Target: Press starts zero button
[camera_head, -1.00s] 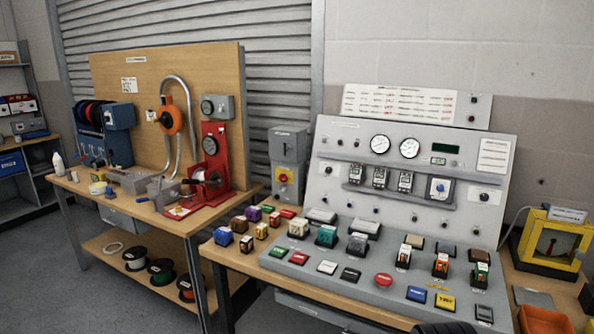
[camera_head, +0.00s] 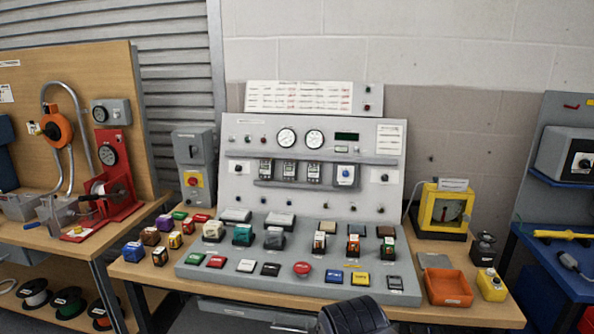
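The grey control console (camera_head: 215,268) stands on a wooden bench in the middle of the view. Along its front row are a green button (camera_head: 196,259), a red button (camera_head: 216,261), a white button (camera_head: 246,265), a black button (camera_head: 270,269), a round red button (camera_head: 302,269), a blue button (camera_head: 334,276), a yellow button (camera_head: 361,279) and a grey switch (camera_head: 395,283). Their labels are too small to read, so I cannot tell which is the starts zero button. A dark rounded part, likely of my arm, shows at the bottom edge. My gripper's fingers are not in view.
Small coloured blocks stand on the bench left of the console. An orange tray (camera_head: 447,287) and a yellow-framed meter (camera_head: 442,210) are on the right. A wooden bench with a red winder (camera_head: 118,170) stands left, and a blue workbench (camera_head: 560,255) right.

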